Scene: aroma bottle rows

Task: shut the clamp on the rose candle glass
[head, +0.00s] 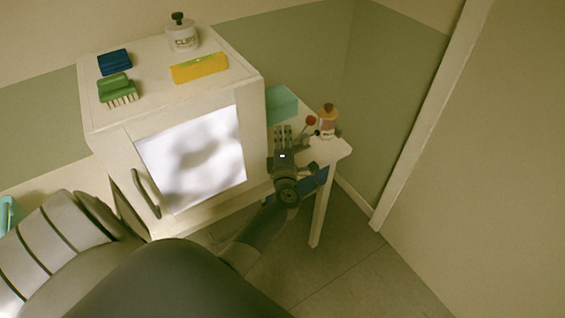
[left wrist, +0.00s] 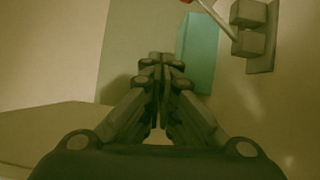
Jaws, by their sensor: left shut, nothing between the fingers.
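The rose candle glass (head: 327,119), pinkish-orange with a dark top, stands on the small white side table (head: 333,150). A clamp with a red-knobbed lever (head: 311,120) is just left of the glass. In the left wrist view the clamp's grey body (left wrist: 250,32) is at the upper right, its thin lever slanting up-left to the red knob at the top edge; the glass is not visible there. My left gripper (head: 283,128) is shut and empty, left of the knob and apart from it. Its closed fingers (left wrist: 161,58) show in the wrist view. My right gripper is out of view.
A teal box (head: 281,103) is behind my left gripper. Floor is free right of the side table.

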